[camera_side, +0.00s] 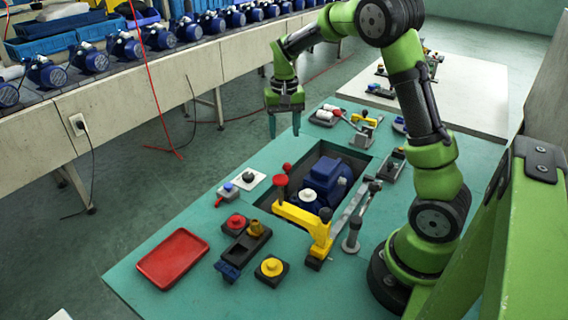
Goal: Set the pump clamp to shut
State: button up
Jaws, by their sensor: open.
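The blue pump (324,178) sits in a dark recess in the teal table (170,220). A yellow clamp (306,218) stands at the near side of the recess, with its arm reaching left across the recess's near end. A red knob (281,181) rises at the arm's left end, and a dark-tipped part (326,215) stands at its right end. I cannot tell whether the clamp presses on the pump. My gripper (285,132) is above the far left part of the table, fingers pointing down, open and empty, well away from the yellow clamp.
A smaller yellow toggle device (364,124) stands behind the recess. Levers with dark knobs (370,188) line its right side. A red tray (173,257), a red button (235,222) and a yellow knob (271,268) are at the front. A conveyor with blue pumps (92,59) runs behind.

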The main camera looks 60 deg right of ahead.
notch_tip(320, 180, up, 5)
jog(key=s+a+r+n+t+y, duration=0.1)
jog(key=s+a+r+n+t, duration=0.1)
jog(key=s+a, duration=0.6)
jog(key=s+a+r+n+t+y, duration=0.1)
jog(key=s+a+r+n+t, duration=0.1)
jog(key=s+a+t, duration=0.3)
jog(key=shift+s+a+r+n, duration=0.45)
jog(key=shift+s+a, duration=1.45)
jog(key=shift+a, duration=0.5)
